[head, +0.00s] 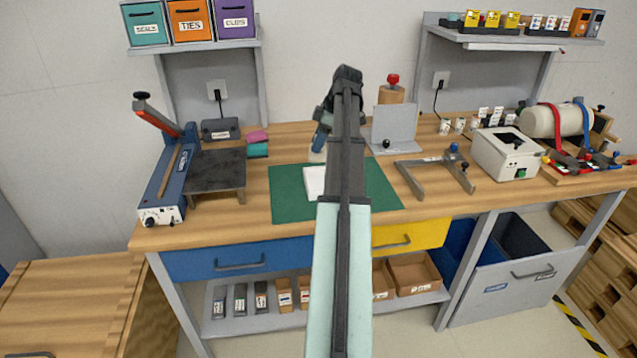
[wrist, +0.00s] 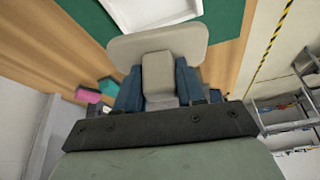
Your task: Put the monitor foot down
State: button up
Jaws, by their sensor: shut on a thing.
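The monitor foot (wrist: 160,44) is a beige-grey piece with a wide rounded plate and a narrower block behind it. In the wrist view my gripper (wrist: 158,82) is shut on that block, with one blue finger on each side. The plate sticks out beyond the fingers. In the head view my gripper (head: 319,140) is over the back part of the bench, mostly hidden by my arm. Only a small pale bit of the foot (head: 317,156) shows below a blue finger. I cannot tell whether the foot touches anything.
A green mat (head: 287,207) lies on the bench with a white tray-like piece (head: 313,183) on it, partly behind my arm. A blue sealing machine (head: 169,180) stands left. A metal bracket (head: 410,180) and a white box machine (head: 505,155) stand right. The mat's left part is clear.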

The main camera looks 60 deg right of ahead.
jog(key=shift+n+y, duration=0.3)
jog(key=shift+n, duration=0.7)
jog(key=shift+a+f+g, duration=0.1)
jog(key=shift+f+g, duration=0.1)
jog(key=shift+g, duration=0.1)
notch_tip(320, 180, down, 10)
jog(key=shift+r, duration=0.15)
jog(key=shift+f, duration=0.25)
jog(key=o, duration=1.1)
jog(key=shift+o, duration=0.2)
jog(key=shift+r, duration=0.3)
jog(key=v, duration=1.2)
